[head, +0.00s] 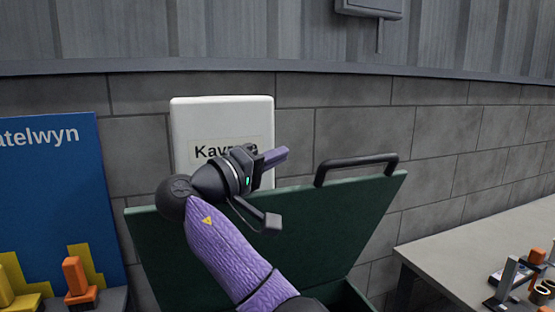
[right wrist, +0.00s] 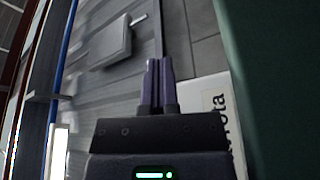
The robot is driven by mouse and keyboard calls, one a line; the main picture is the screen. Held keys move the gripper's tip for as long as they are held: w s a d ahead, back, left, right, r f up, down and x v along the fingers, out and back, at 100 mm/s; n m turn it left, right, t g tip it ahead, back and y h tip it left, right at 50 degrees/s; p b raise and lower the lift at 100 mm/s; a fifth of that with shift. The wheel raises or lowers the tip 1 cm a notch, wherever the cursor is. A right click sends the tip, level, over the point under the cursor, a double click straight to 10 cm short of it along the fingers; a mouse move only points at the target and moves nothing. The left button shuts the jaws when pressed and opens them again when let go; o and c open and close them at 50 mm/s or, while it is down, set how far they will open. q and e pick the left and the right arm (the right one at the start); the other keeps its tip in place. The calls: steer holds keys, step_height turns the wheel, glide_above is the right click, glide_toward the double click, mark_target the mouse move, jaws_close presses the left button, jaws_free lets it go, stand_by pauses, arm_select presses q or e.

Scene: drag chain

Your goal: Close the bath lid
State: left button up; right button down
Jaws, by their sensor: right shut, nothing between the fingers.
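The bath lid (head: 370,222) is a dark green panel that stands raised and tilted back in the head view, with a black bar handle (head: 357,163) on its top edge. A strip of the dark green bath (head: 352,297) shows below it at the bottom. My right gripper (head: 284,153) is shut and empty, in front of the lid's top edge and left of the handle. In the right wrist view its fingers (right wrist: 159,68) are together, with a green surface, likely the lid (right wrist: 280,80), along the right side. My left gripper is not in view.
A white box (head: 222,112) with a partly hidden label is on the block wall behind the lid. A blue board (head: 62,190) and orange and yellow parts stand at the left. A grey table (head: 470,235) with small equipment is at the right.

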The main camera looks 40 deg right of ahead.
mark_target(313, 186)
steer(key=d, duration=0.2)
steer(key=s+d, duration=0.1)
steer(key=d, duration=0.1)
steer(key=s+d, duration=0.1)
steer(key=d, duration=0.1)
steer(key=shift+s+f, duration=0.15)
steer(key=shift+f, duration=0.05)
steer(key=shift+s+a+f, duration=0.1)
steer(key=shift+s+f, duration=0.1)
steer(key=shift+s, duration=0.25)
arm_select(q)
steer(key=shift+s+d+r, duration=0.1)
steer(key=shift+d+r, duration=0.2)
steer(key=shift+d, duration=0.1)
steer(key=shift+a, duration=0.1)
